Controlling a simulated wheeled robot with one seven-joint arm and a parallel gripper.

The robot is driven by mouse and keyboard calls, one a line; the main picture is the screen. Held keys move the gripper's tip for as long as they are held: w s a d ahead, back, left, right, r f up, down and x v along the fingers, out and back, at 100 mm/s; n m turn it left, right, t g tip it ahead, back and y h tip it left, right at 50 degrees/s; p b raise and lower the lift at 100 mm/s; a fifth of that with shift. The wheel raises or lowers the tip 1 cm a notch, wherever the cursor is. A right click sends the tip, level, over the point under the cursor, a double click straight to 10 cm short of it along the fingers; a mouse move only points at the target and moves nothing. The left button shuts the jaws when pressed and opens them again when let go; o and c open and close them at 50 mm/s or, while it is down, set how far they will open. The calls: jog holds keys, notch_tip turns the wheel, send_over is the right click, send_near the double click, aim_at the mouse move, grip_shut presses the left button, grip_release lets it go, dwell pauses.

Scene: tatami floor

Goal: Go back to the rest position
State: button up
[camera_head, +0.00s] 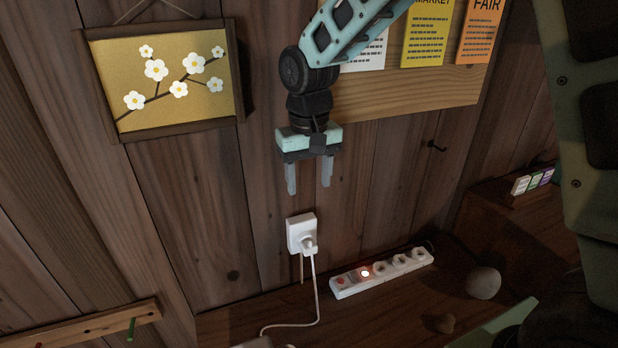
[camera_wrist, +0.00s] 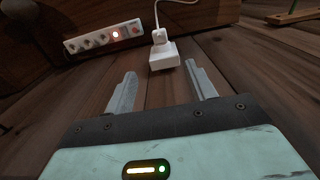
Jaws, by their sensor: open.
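My gripper (camera_head: 308,188) is open and empty in the head view, pointing down in front of the plank wall. It is above a white wall socket (camera_head: 299,229) and apart from it. A white plug (camera_head: 309,243) with a white cord sits at the socket, and the cord runs down to the wooden surface below. In the wrist view my gripper's two fingers (camera_wrist: 163,88) are spread with nothing between them. The socket (camera_wrist: 164,60) and plug (camera_wrist: 159,37) lie beyond the fingertips.
A white power strip (camera_head: 382,273) with a red light lies on the wooden ledge (camera_head: 240,318). A round stone (camera_head: 483,283) is to its right. A framed blossom picture (camera_head: 165,78) and a notice board (camera_head: 400,90) hang beside my arm. A dark hook (camera_head: 437,147) sticks out of the wall.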

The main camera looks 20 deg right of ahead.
dwell(0.3)
jog(key=s+a+n, duration=0.3)
jog(key=s+n, duration=0.1)
jog(key=s, duration=0.9)
jog(key=s+a+n, duration=0.3)
jog(key=s, duration=1)
jog(key=shift+a+n+y, duration=0.15)
jog(key=shift+n+y, duration=0.15)
jog(key=shift+n, duration=0.1)
